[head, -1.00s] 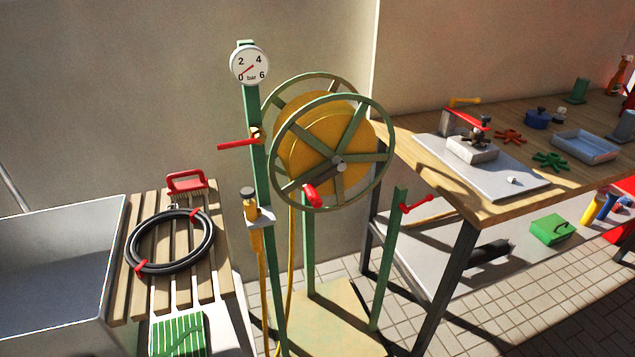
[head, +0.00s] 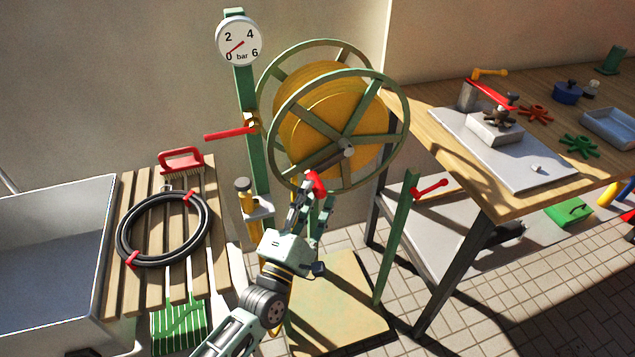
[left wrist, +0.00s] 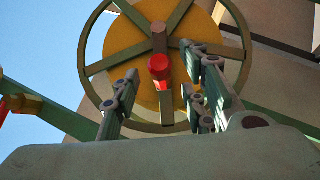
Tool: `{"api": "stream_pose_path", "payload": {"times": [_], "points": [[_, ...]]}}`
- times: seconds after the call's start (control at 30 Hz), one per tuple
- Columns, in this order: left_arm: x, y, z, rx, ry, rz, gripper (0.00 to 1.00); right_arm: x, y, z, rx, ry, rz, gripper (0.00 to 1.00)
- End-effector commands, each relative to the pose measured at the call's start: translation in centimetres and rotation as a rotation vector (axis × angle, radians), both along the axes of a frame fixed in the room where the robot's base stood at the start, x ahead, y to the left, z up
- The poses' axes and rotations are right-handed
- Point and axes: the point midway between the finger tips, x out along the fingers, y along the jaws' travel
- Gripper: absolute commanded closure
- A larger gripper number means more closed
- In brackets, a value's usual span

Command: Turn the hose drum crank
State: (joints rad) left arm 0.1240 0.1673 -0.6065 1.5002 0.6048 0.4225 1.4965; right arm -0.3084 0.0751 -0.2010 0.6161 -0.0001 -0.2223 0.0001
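The hose drum (head: 330,115) is a yellow reel between two green spoked wheels on a green stand. Its dark crank arm (head: 332,160) runs from the hub down-left to a red crank handle (head: 317,184). My left gripper (head: 314,190) reaches up from below with its fingers at the red handle. In the left wrist view the red handle (left wrist: 159,68) shows between and beyond the spread fingers of the left gripper (left wrist: 160,88). The gripper is open, and a gap shows on each side of the handle. My right gripper is not in view.
A red lever (head: 230,134) sticks out left of the gauge post, and another red lever (head: 431,188) sits on the right post. A slatted bench (head: 170,288) with a coiled black hose (head: 163,228) is at left. A wooden workbench (head: 480,185) stands at right.

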Motion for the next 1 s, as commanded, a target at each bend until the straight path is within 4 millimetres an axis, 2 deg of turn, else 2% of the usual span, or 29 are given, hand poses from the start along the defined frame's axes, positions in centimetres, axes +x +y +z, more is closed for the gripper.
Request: {"api": "stream_pose_path", "payload": {"times": [0.2,0.57,1.0], "points": [[2.3,-1.0,0.9,0.002,0.001,0.000,0.60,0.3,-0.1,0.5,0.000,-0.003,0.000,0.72],[2.7,-1.2,0.9,0.003,0.002,0.000,0.61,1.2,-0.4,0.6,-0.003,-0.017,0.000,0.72],[2.7,-1.2,0.9,0.003,0.002,0.001,1.00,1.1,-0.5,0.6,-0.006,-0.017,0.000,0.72]]}}
